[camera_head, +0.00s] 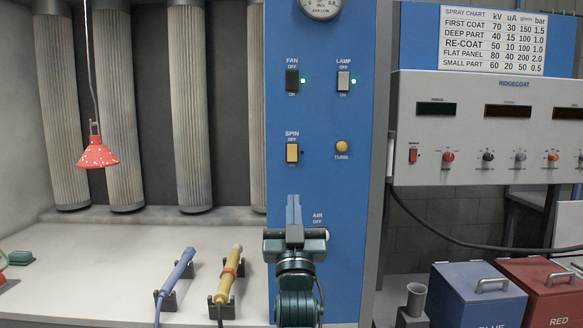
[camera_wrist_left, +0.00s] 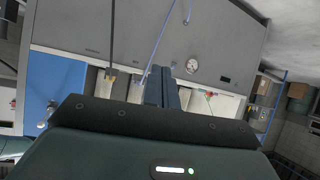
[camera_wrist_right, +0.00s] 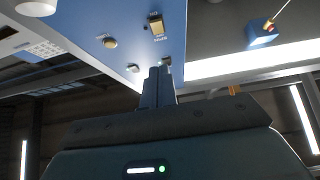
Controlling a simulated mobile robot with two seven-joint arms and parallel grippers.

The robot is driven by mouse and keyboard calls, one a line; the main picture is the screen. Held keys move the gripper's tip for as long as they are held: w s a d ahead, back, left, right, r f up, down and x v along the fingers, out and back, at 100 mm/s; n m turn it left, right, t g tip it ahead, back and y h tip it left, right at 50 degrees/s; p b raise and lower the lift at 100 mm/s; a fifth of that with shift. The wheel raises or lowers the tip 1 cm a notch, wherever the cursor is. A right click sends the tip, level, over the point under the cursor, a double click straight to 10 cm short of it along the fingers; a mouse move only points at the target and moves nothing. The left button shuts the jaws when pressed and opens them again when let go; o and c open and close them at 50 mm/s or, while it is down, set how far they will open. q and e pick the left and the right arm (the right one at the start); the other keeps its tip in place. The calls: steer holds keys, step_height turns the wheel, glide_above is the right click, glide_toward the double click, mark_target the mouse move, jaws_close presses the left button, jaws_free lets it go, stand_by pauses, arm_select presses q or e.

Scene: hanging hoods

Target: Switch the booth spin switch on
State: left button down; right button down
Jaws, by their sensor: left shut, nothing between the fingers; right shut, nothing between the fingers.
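The spin switch (camera_head: 292,153) is a yellow rocker on the blue panel, labelled SPIN with OFF above it. The small indicator beside it is dark. A yellow rocker that looks like the spin switch (camera_wrist_right: 156,24) also shows in the right wrist view, beyond the fingertips. My right gripper (camera_head: 293,200) is shut and empty, its fingers pointing up below the spin switch in the head view. A gap shows between fingertips and switch in the picture. My left gripper (camera_wrist_left: 157,85) is shut and empty in the left wrist view, with booth and panel behind it.
The round turn button (camera_head: 342,147) is right of spin. The air control (camera_head: 322,234) is partly hidden by my right gripper. A red hood (camera_head: 97,154) hangs at left.

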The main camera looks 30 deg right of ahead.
mark_target(292, 154)
steer(key=p+x, duration=0.1)
steer(key=x, duration=0.3)
steer(key=f+p+x, duration=0.1)
steer(key=x, duration=0.3)
steer(key=w+p+x, duration=0.1)
steer(key=x, duration=0.3)
steer(key=shift+d+f+p, duration=0.25)
steer(key=shift+d+p, duration=0.05)
arm_select(q)
steer(key=shift+s+a+r+y, duration=0.25)
steer(key=shift+s+a+y, duration=0.2)
steer(key=shift+a, duration=0.35)
arm_select(e)
steer(key=shift+w+d+f, duration=0.1)
steer(key=shift+w+d, duration=0.15)
steer(key=shift+w, duration=0.15)
arm_select(q)
steer(key=shift+f, duration=0.15)
